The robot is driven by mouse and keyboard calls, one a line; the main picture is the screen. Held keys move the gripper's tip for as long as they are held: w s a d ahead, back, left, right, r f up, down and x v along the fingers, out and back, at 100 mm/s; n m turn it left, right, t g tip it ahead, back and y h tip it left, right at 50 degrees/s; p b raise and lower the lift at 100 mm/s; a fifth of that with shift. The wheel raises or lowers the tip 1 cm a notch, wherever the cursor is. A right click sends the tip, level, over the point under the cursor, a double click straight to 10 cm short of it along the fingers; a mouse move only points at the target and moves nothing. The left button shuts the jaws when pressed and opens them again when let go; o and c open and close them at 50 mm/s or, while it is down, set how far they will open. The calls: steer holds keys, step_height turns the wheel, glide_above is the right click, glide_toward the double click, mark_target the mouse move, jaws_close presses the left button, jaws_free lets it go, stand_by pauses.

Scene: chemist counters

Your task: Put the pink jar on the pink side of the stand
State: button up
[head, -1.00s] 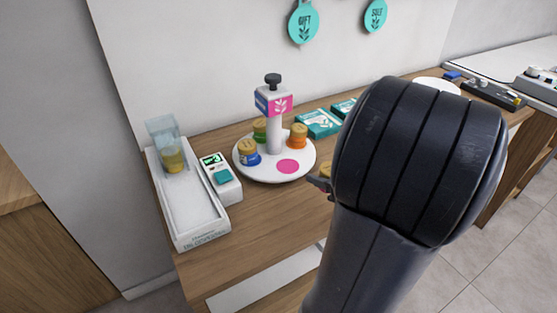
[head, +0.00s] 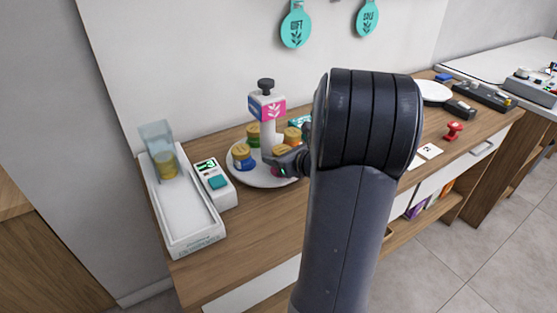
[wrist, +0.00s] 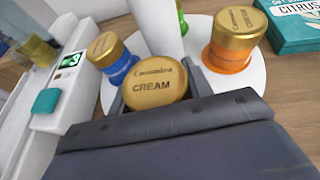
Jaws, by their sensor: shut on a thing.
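The stand (head: 252,178) is a round white plate with a central post carrying a pink and blue sign (head: 271,107). A blue jar (head: 243,163), a green jar (head: 253,139) and an orange jar (head: 293,138) stand on it, all gold-lidded. My gripper (head: 280,163) is over the front right of the plate, shut on the pink jar (head: 277,171). In the wrist view the jar's gold lid (wrist: 155,88), lettered CREAM, is upright between the fingers. The pink spot on the plate is hidden. I cannot tell whether the jar touches the plate.
A white dispensing tray (head: 185,215) and a small device with a green display (head: 216,184) stand left of the stand. A teal box (wrist: 290,22) lies behind the orange jar. The wooden counter in front of the stand (head: 240,225) is clear.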

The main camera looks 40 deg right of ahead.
steer(key=shift+f, duration=0.65)
steer(key=shift+f+b, duration=0.25)
steer(key=shift+b, duration=0.05)
steer(key=o, duration=1)
steer(key=shift+r, duration=0.1)
steer(key=shift+r, duration=0.2)
steer(key=shift+s+d+r+p, duration=0.1)
steer(key=shift+s+p, duration=0.15)
steer(key=shift+p, duration=0.05)
steer(key=a+v, duration=0.1)
steer(key=v, duration=1)
steer(key=shift+s+d+p, duration=0.25)
steer(key=shift+d+p, duration=0.1)
steer(key=shift+d, duration=0.05)
